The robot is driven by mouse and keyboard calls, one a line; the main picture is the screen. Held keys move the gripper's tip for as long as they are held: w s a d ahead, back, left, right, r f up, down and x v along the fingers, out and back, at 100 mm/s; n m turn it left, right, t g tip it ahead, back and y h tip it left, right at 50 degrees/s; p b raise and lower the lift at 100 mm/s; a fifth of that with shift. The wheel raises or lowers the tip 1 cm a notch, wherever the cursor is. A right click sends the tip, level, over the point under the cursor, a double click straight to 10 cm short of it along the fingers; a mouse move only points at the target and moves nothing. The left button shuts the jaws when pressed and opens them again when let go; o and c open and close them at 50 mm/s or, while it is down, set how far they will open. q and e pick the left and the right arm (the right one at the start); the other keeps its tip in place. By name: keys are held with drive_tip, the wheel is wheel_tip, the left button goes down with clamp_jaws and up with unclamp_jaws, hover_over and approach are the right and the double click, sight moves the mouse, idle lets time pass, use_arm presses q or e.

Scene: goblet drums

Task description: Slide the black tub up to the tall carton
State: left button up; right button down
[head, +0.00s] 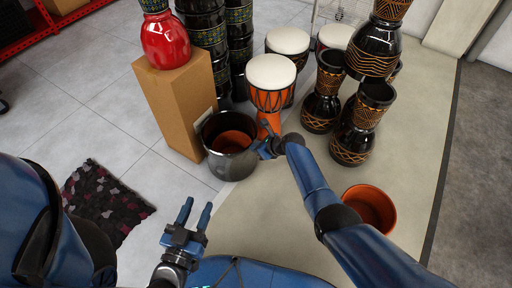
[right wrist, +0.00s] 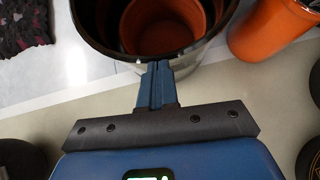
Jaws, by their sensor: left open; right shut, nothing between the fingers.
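The black tub (head: 216,161) stands on the floor in the middle of the head view, with an orange-brown pot (head: 233,141) inside it. The tall carton (head: 170,100) is a brown cardboard box just behind and left of the tub; the two look very close, and I cannot tell whether they touch. My right gripper (head: 264,152) is shut and empty at the tub's right side. In the right wrist view its fingers (right wrist: 155,85) point at the tub's near wall (right wrist: 190,58), touching or almost touching it. My left gripper (head: 196,216) is open and empty, in front of the tub and apart from it.
A red drum (head: 165,40) stands on the carton. An orange drum with a white head (head: 270,85) is close behind the tub. Black goblet drums (head: 362,125) stand to the right, and an orange bowl (head: 370,208) lies nearer. A dark woven mat (head: 100,205) lies left on clear tiles.

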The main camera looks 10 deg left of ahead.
drive_tip(key=d+f+p+v, duration=0.1)
drive_tip(key=f+p+v, duration=0.1)
drive_tip(key=p+v, duration=0.9)
drive_tip(key=shift+s+d+r, duration=0.65)
drive_tip(key=shift+d, duration=0.25)
